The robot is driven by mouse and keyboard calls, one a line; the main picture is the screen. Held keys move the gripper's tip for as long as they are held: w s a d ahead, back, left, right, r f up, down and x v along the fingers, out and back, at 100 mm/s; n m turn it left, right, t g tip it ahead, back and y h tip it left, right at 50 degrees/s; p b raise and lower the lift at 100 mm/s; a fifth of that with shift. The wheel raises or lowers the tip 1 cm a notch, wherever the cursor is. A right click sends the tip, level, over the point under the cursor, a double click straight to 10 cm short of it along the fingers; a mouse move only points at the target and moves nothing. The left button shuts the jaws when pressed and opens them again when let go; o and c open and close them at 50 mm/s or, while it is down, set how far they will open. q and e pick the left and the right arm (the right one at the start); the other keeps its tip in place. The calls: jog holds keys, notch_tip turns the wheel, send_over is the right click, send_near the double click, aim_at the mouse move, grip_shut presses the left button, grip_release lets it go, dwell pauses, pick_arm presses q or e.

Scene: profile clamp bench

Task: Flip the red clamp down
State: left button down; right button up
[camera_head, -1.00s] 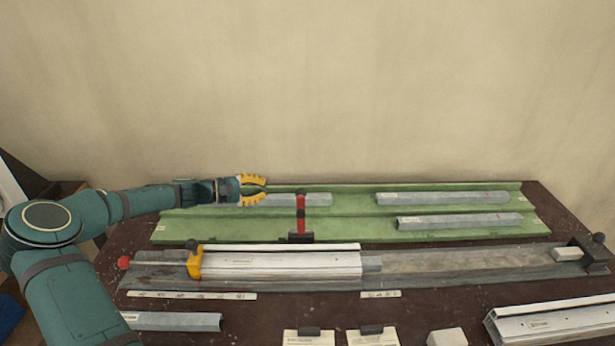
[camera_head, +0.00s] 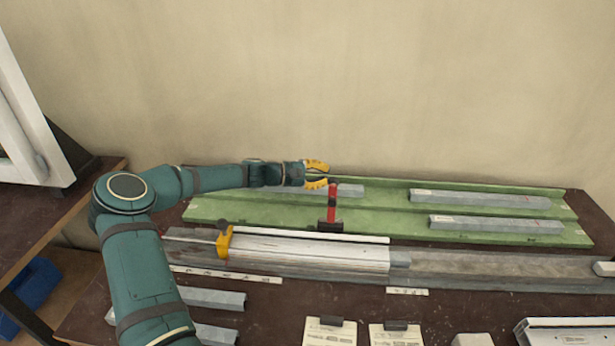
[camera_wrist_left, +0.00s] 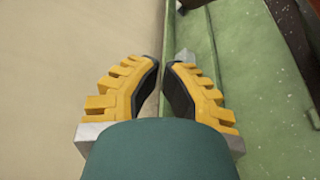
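The red clamp (camera_head: 332,202) stands upright on a black base (camera_head: 331,226) at the front edge of the green tray (camera_head: 385,208). My left gripper (camera_head: 322,175), with yellow fingers, is at the upper end of the clamp, slightly to its left. Its fingers are apart with nothing seen between them. In the left wrist view the fingers of this gripper (camera_wrist_left: 161,70) also show a gap, over the green tray (camera_wrist_left: 228,70). I cannot make out the red clamp in that view. Whether the gripper touches the clamp is unclear. My right gripper is out of view.
Grey profiles (camera_head: 480,199) lie on the green tray. A long white profile (camera_head: 310,252) with a yellow clamp (camera_head: 224,243) lies in front. Cards with black clips (camera_head: 330,330) lie at the bench front. The wall (camera_head: 400,90) is close behind the tray.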

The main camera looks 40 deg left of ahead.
pick_arm(q)
jog(key=shift+s+d+r, duration=0.45)
jog(key=shift+s+d, duration=0.05)
jog(key=shift+d, duration=0.2)
jog(key=shift+s+d+r, duration=0.4)
jog(key=shift+s+d, duration=0.05)
jog(key=shift+d, duration=0.25)
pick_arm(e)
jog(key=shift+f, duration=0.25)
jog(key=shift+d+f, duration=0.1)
pick_arm(q)
jog(key=shift+s+r+m+b, duration=0.2)
jog(key=shift+r+m+b, duration=0.1)
jog(key=shift+b, duration=0.1)
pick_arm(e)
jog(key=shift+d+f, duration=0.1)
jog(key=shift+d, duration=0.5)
pick_arm(q)
jog(key=shift+d, duration=0.1)
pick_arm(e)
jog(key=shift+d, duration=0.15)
